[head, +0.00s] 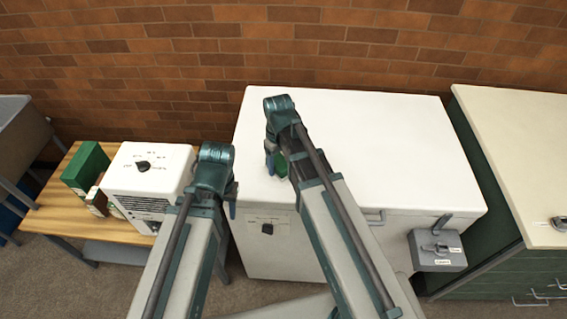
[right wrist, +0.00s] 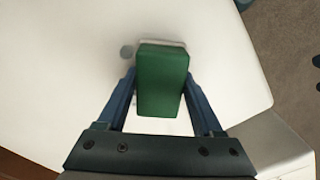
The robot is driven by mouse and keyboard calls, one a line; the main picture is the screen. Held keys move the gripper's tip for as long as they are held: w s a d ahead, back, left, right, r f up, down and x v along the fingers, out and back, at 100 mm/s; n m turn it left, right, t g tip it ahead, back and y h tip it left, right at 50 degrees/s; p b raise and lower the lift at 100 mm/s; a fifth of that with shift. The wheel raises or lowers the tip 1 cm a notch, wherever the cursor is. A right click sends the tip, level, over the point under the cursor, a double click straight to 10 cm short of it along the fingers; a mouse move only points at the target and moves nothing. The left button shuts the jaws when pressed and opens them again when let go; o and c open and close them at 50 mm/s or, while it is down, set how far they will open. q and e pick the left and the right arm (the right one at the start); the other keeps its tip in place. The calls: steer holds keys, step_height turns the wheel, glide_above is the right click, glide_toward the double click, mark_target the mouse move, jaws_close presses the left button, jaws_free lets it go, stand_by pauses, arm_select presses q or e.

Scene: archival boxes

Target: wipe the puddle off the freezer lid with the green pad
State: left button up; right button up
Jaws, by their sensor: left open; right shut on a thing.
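The white freezer lid (head: 370,125) fills the middle of the head view and much of the right wrist view (right wrist: 60,80). My right gripper (head: 276,168) is over the lid's left part, shut on the green pad (head: 281,166). In the right wrist view, the pad (right wrist: 161,75) sits between the blue fingers. I cannot tell whether it touches the lid. No other puddle is clear. My left gripper (head: 233,203) is open and empty, left of the freezer's front.
A wooden table (head: 62,218) at left holds a white box with a dial (head: 148,175) and green boxes (head: 84,168). A cream-topped cabinet (head: 520,150) stands right of the freezer. A grey latch box (head: 437,252) is on the freezer's front. A brick wall is behind.

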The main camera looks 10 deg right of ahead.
mark_target(279, 154)
steer(key=shift+w, duration=1)
steer(key=shift+w+d, duration=0.35)
steer(key=shift+w, duration=0.55)
steer(key=shift+w, duration=0.1)
steer(key=shift+w+d, duration=0.3)
steer(key=shift+w, duration=0.5)
steer(key=shift+w+d, duration=0.25)
steer(key=shift+w, duration=0.5)
steer(key=shift+w+r+p, duration=0.2)
steer(key=shift+r+p, duration=0.25)
steer(key=shift+p, duration=0.15)
step_height(279, 154, up, 5)
steer(key=p, duration=0.5)
steer(key=shift+s, duration=0.15)
